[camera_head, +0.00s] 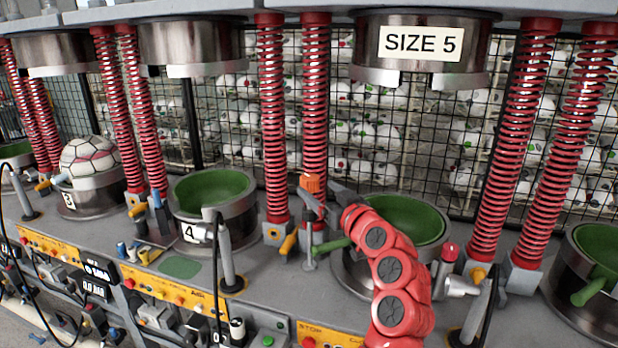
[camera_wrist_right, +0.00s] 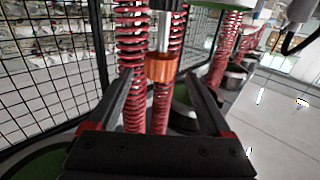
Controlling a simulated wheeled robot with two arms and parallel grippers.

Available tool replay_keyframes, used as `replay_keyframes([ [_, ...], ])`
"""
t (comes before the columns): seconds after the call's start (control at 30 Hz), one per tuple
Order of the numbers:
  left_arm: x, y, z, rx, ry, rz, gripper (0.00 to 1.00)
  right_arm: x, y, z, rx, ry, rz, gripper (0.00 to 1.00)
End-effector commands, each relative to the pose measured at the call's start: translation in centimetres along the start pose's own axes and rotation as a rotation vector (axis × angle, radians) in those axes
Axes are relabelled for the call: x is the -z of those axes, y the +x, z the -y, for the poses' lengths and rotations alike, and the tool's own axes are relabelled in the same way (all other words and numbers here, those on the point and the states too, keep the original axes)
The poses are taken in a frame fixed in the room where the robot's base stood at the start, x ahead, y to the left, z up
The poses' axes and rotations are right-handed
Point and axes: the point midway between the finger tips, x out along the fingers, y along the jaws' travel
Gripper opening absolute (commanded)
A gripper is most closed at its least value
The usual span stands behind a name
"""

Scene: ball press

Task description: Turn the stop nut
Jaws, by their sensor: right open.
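The stop nut (camera_head: 311,183) is a small orange collar left of the size 5 mould, in front of the red springs. In the right wrist view the orange stop nut (camera_wrist_right: 161,68) sits on a vertical metal rod. My right gripper (camera_head: 324,197) is right beside it, at the end of my red arm. In the right wrist view its dark fingers (camera_wrist_right: 160,78) are spread apart, one on each side of the nut's line, with a gap on both sides. I cannot tell whether the nut is fully between the fingertips. My left gripper is not in view.
A green-lined mould (camera_head: 412,217) stands behind my arm, under the press head labelled SIZE 5 (camera_head: 421,42). Tall red springs (camera_head: 273,120) flank it. A white ball (camera_head: 88,157) sits in mould 3. A black mesh fence (camera_head: 228,120) and stacked balls are behind.

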Motion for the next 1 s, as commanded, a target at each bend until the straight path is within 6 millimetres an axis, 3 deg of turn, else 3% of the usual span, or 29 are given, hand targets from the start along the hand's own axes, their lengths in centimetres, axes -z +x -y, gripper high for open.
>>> replay_keyframes([
  [0.43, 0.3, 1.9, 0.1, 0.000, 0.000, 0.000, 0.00, 0.3, 4.8, 0.2, 0.004, -0.005, 0.001, 0.83],
  [0.93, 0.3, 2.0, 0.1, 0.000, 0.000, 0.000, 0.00, 0.0, 5.6, 0.0, 0.000, 0.001, -0.001, 0.83],
  [1.0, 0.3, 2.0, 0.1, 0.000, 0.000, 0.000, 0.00, 0.0, 5.6, 0.0, 0.000, 0.001, -0.001, 0.70],
])
